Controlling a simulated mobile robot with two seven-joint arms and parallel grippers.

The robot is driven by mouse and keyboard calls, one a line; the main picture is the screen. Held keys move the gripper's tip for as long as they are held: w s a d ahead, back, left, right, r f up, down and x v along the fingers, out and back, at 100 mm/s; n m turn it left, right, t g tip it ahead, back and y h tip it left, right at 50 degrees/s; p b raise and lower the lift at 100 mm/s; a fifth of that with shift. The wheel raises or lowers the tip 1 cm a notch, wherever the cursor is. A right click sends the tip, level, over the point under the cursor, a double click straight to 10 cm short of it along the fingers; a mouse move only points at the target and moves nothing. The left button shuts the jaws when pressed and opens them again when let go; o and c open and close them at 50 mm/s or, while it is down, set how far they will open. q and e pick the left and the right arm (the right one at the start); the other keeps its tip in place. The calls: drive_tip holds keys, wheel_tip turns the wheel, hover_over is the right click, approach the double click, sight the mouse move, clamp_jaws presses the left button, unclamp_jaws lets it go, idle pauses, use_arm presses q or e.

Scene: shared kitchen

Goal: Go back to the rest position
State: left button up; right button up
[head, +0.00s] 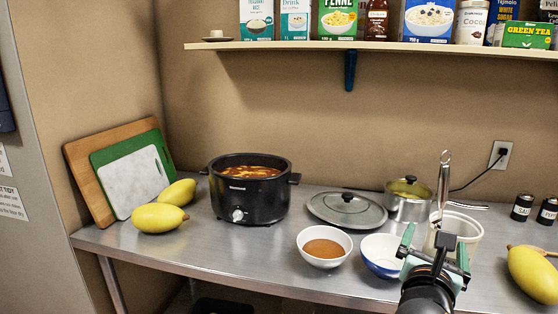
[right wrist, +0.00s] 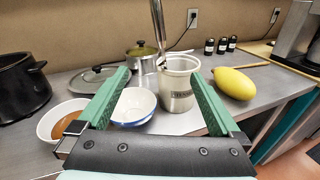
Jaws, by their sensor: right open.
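My right gripper (head: 435,246) is over the front right of the counter in the head view, with its green fingers apart. In the right wrist view the fingers (right wrist: 159,76) are spread with nothing between their pads. A cream utensil canister (right wrist: 178,88) with an upright metal ladle (head: 443,182) in it stands beyond the fingers. A white and blue bowl (right wrist: 134,106) sits left of the canister and is partly hidden by my gripper in the head view. My left gripper is in neither view.
A black slow cooker (head: 250,200) full of soup, its lid (head: 346,211), a bowl of brown contents (head: 324,247) and a small pot (head: 406,207) stand on the steel counter (head: 220,254). Yellow squashes lie at left and right. A loaded shelf (head: 380,45) hangs above.

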drive_tip(key=s+a+f+m+g+y, duration=0.1)
drive_tip(key=a+f+m+y, duration=0.15)
drive_tip(key=f, duration=0.65)
drive_tip(key=s+a+f+m+g+y+p, duration=0.1)
drive_tip(key=s+a+f+m+y, duration=0.2)
drive_tip(key=f, duration=0.5)
drive_tip(key=a+f+m+y, duration=0.15)
drive_tip(key=f+m, duration=0.25)
drive_tip(key=f, duration=0.5)
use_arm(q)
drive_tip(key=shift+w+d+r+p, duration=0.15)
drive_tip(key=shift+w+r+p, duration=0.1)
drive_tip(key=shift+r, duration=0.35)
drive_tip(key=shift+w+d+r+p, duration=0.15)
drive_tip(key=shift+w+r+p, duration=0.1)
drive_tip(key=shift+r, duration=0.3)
use_arm(e)
drive_tip(key=s+a+f+m+g+y, duration=0.3)
drive_tip(key=s+f+m+y, duration=0.1)
drive_tip(key=s+f+m, duration=1.1)
drive_tip(key=s+m, duration=0.1)
drive_tip(key=s, duration=0.2)
drive_tip(key=shift+s+a+y, duration=0.2)
drive_tip(key=shift+s+y, duration=0.1)
